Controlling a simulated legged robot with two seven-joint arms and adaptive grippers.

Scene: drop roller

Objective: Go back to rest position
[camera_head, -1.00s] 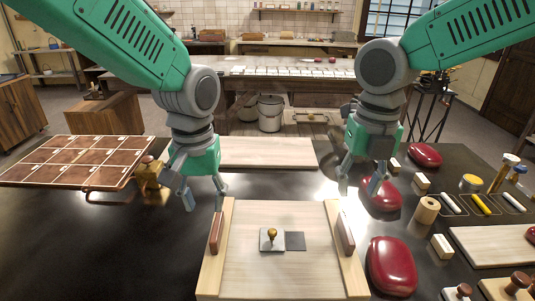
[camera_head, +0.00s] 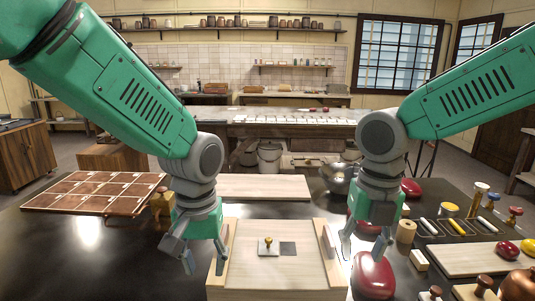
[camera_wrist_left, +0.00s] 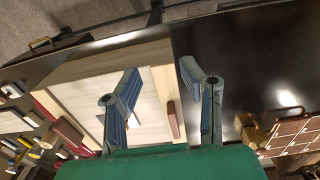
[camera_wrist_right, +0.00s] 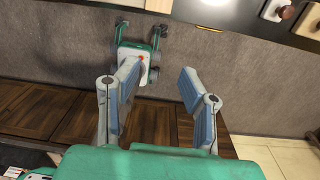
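My left gripper (camera_head: 178,252) is open and empty, left of the railed wooden board (camera_head: 250,274). Its spread fingers show in the left wrist view (camera_wrist_left: 160,78) with nothing between them. My right gripper (camera_head: 363,248) is open and empty, hanging by the board's right side near a red rounded object (camera_head: 373,276). On the board lies a small plate with a gold knob (camera_head: 268,242), beside a dark grey square (camera_head: 288,249).
A compartmented brown tray (camera_head: 95,190) is at the left of the dark table. A pale board (camera_head: 262,187) lies behind. A metal pot (camera_head: 341,178), a wooden roll (camera_head: 406,232) and another pale board (camera_head: 462,260) are at the right. The table's left front is clear.

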